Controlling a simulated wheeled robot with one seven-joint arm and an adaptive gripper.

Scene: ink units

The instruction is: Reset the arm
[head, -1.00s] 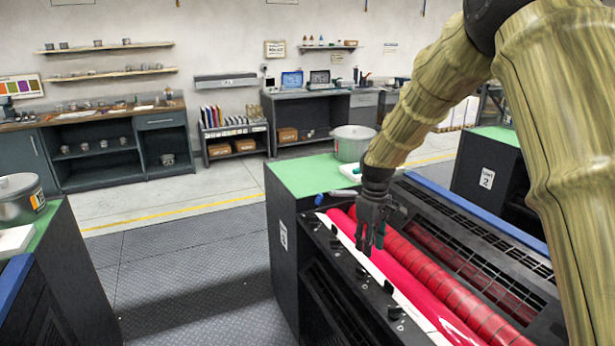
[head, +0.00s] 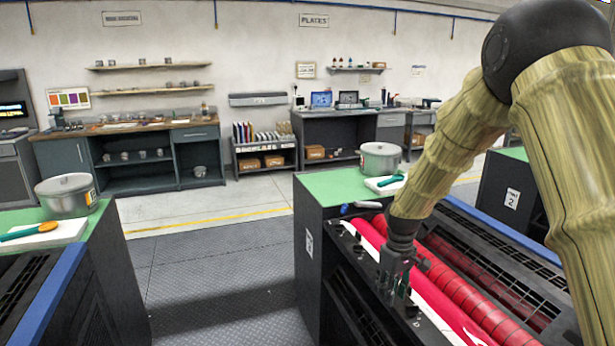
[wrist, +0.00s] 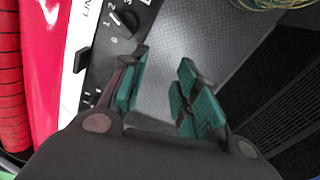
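My gripper (head: 397,283) hangs over the near edge of the ink unit, by the strip with the black knobs, in the head view. In the wrist view my gripper (wrist: 160,88) shows two teal-padded fingers spread apart with nothing between them. Below the fingers are the knob panel (wrist: 100,45) and the grey floor (wrist: 200,50). My arm reaches in from the right of the head view and bends down to the unit. The ink unit has a pink-red roller (head: 432,292) and a ribbed red roller (head: 470,300).
A lidded pot (head: 380,159) and a green-handled tool (head: 391,180) on a white pad stand on the unit's green top (head: 325,187). Another unit at left holds a pot (head: 67,194). The patterned floor (head: 215,265) between the units is clear.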

